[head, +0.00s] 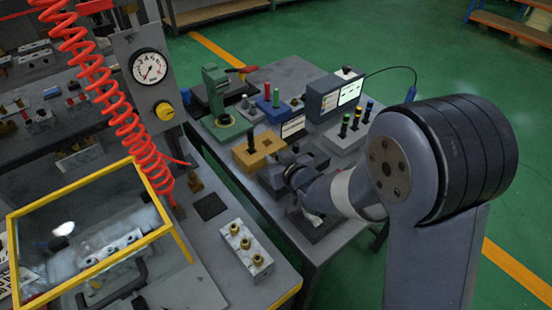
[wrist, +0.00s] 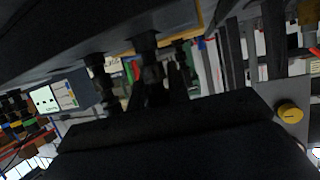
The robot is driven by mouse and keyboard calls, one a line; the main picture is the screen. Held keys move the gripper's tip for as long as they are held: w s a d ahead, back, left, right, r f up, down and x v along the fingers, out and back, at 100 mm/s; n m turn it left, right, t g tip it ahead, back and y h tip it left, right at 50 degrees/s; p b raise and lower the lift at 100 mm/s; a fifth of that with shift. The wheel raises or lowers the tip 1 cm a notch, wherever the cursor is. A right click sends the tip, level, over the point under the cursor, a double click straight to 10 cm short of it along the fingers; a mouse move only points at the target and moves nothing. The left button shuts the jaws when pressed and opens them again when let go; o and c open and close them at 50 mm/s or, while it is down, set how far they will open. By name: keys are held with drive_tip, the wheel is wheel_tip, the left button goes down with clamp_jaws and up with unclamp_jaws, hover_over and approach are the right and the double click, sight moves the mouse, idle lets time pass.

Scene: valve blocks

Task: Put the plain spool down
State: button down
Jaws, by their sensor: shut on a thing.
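My gripper (wrist: 165,82) shows in the wrist view as dark fingers near the middle, shut on a dark, slim piece, the plain spool (wrist: 150,72). Its outline is hard to tell from the fingers and the shadow. In the head view my arm reaches left over the middle table, and its wrist hides the fingertips and the spool. I cannot tell whether the held spool touches anything.
A grey stand (head: 344,139) with several colour-topped pegs is right of the orange block. A blue block (head: 272,110), a screen unit (head: 330,98) and a green press (head: 217,100) stand behind. A silver block (head: 246,249) with brass fittings and a yellow-framed clear box (head: 105,190) are at left.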

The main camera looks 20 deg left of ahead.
drive_tip(key=shift+f, duration=0.1)
drive_tip(key=c, duration=1.8)
unclamp_jaws()
drive_tip(key=shift+f, duration=0.1)
drive_tip(key=o, duration=0.5)
drive_tip(key=shift+c, duration=0.2)
drive_tip(key=shift+r, duration=0.25)
drive_tip(key=v, duration=1.2)
